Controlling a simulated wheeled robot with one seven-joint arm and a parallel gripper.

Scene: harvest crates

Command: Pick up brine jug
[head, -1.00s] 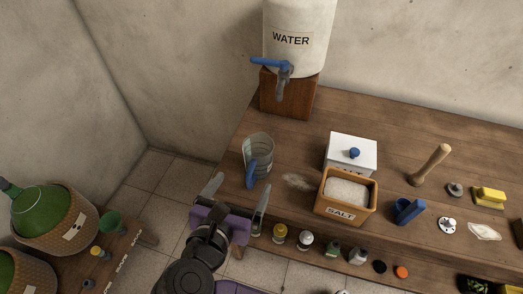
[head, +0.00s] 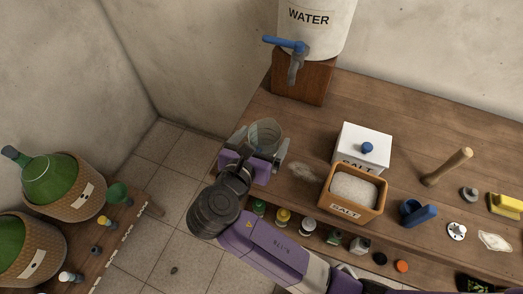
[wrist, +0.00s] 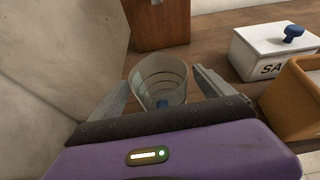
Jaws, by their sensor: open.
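The brine jug is a clear, ringed jug (head: 266,133) with a blue handle, standing upright near the left end of the wooden bench. In the wrist view the jug (wrist: 160,78) is straight ahead, its blue handle low on the near side and partly hidden by my gripper. My gripper (head: 260,142) is open, with one finger on each side of the jug. In the wrist view gaps show between the fingers and the jug's wall. In the head view my gripper hides the jug's lower part.
A white water tank (head: 312,22) with a blue tap sits on a wooden block (head: 303,78) behind. A white lidded box (head: 362,148) and a salt crate (head: 338,209) stand to the right. Small bottles (head: 283,215) line a lower shelf. Green demijohns (head: 50,180) are at left.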

